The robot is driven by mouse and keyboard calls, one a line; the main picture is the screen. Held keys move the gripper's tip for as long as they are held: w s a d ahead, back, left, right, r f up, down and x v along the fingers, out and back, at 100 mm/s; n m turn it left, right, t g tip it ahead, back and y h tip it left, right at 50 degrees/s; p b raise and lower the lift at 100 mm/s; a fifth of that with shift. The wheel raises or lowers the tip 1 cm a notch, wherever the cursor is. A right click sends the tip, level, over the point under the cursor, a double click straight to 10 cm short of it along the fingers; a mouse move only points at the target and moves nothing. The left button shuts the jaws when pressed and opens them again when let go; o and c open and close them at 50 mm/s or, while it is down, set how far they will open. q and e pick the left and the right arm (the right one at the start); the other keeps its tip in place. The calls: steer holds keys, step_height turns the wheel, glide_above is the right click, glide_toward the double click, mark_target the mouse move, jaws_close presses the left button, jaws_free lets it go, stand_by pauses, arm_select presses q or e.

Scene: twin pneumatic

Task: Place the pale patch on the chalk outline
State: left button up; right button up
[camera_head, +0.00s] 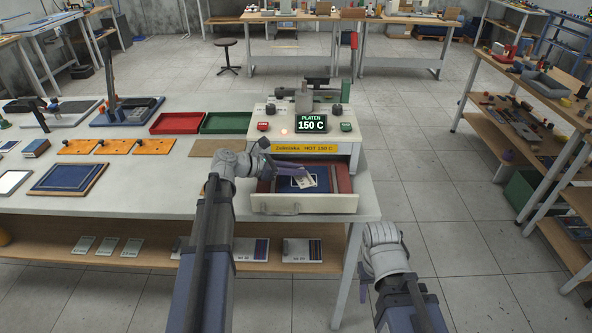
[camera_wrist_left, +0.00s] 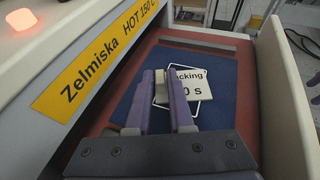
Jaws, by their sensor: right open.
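The pale patch (camera_head: 305,181) is over the blue pad (camera_head: 284,186) in the open drawer of the platen press. In the left wrist view the patch (camera_wrist_left: 195,86), with dark lettering, looks turned relative to the white chalk outline (camera_wrist_left: 205,68). The patch covers part of the outline. My left gripper (camera_head: 304,172) is low over the pad at the patch. In the left wrist view its purple fingers (camera_wrist_left: 160,78) stand a little apart with pale material between them. Whether they grip it I cannot tell. My right gripper (camera_head: 364,285) is open, beside the table's right end, partly hidden by its wrist.
The press front (camera_head: 305,148), marked HOT 150 C, rises just behind the drawer (camera_head: 305,205). Red (camera_head: 177,123) and green (camera_head: 226,123) trays and orange plates (camera_head: 154,146) lie left. Shelving (camera_head: 500,133) stands right, across clear floor.

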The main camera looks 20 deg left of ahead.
arm_select(q)
steer(key=o, duration=0.3)
steer(key=shift+r, duration=0.25)
steer(key=p+v, duration=0.4)
steer(key=v, duration=0.7)
steer(key=shift+r+p, duration=0.1)
steer(key=shift+p, duration=0.25)
steer(key=shift+s+a+r, duration=0.1)
steer(key=shift+s+a, duration=0.15)
steer(key=shift+a, duration=0.15)
